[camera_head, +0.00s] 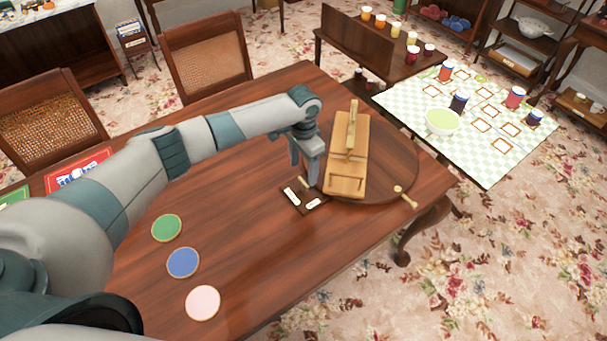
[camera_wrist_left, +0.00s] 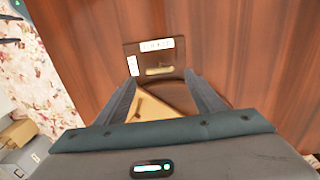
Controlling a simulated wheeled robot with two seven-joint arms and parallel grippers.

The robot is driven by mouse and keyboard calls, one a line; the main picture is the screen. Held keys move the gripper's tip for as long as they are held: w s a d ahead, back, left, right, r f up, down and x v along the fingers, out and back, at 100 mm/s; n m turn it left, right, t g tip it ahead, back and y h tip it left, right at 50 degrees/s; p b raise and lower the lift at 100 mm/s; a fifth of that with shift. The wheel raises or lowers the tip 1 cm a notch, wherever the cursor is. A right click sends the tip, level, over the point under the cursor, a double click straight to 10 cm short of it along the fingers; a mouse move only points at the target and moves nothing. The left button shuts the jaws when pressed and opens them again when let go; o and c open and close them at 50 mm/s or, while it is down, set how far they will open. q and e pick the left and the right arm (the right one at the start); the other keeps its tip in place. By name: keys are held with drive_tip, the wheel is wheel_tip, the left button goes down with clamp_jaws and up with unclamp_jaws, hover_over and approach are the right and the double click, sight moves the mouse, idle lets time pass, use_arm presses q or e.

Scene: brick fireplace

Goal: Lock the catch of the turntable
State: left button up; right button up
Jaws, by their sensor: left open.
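The turntable (camera_head: 403,160) is a round dark wooden disc at the table's right end, with a light wooden stand (camera_head: 346,182) on it. A peg-like handle (camera_head: 405,197) sticks out at its right rim. The catch plate (camera_head: 293,207) is small and dark, with two white labels, beside the disc's left rim. In the left wrist view the plate (camera_wrist_left: 137,50) carries a short light wooden catch bar (camera_wrist_left: 160,70). My left gripper (camera_head: 305,174) is open and empty above the catch; its fingertips (camera_wrist_left: 161,80) frame the bar from either side. Contact cannot be told. My right gripper is out of view.
Green (camera_head: 166,228), blue (camera_head: 183,262) and pink (camera_head: 203,303) discs lie on the table (camera_head: 250,240). Chairs stand along its far side. A low table with a checked cloth (camera_head: 395,103) stands beyond the turntable.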

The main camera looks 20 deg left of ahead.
sight(304, 182)
use_arm(q)
drive_tip(key=shift+f+p, duration=0.4)
drive_tip(key=shift+f, duration=2.05)
drive_tip(key=c, duration=1)
drive_tip(key=shift+c, duration=0.2)
